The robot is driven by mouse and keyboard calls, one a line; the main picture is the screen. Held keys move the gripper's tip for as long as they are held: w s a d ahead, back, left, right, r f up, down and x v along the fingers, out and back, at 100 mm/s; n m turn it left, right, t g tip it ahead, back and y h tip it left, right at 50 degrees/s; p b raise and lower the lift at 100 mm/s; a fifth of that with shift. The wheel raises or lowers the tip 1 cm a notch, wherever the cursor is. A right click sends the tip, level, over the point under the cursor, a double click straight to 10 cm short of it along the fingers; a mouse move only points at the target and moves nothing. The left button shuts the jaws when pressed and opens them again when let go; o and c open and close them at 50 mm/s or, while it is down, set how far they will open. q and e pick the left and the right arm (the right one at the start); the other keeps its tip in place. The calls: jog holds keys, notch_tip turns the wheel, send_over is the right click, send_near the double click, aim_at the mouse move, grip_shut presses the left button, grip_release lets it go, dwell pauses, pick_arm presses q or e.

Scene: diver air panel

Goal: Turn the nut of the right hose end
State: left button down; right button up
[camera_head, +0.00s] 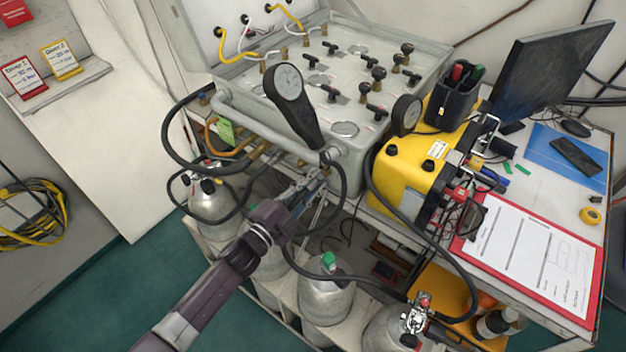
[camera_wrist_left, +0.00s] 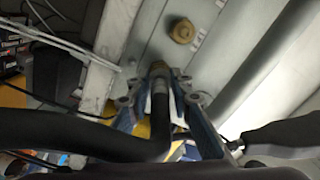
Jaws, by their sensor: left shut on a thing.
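My left gripper (camera_head: 318,176) reaches up to the lower front edge of the grey air panel (camera_head: 345,152). In the left wrist view, its blue-grey fingers (camera_wrist_left: 159,90) stand on both sides of a black hose's metal end (camera_wrist_left: 160,82) and are shut on it. This hose end points at the panel's pale front wall, with a brassy piece at its tip; I cannot tell whether it is seated. The black hose (camera_wrist_left: 130,146) bends away to the left below the fingers. A brass fitting (camera_wrist_left: 182,30) sits on the wall beyond. My right gripper is not in view.
A gauge on a black stem (camera_head: 288,85) stands close above my left gripper. A yellow case (camera_head: 404,165) is to the right. Silver cylinders (camera_head: 326,297) stand below, with black hoses looping between. A clipboard (camera_head: 530,245) lies on the right table.

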pick_arm(q)
jog(key=n, duration=0.5)
jog(key=shift+f+n+p, duration=0.15)
jog(key=shift+n+p, duration=0.15)
jog(key=shift+p, duration=0.1)
dwell(0.3)
jog(key=c, duration=1.7)
grip_release()
jog(key=shift+c, duration=0.2)
jog(key=shift+s, duration=0.1)
jog(key=v, duration=1.2)
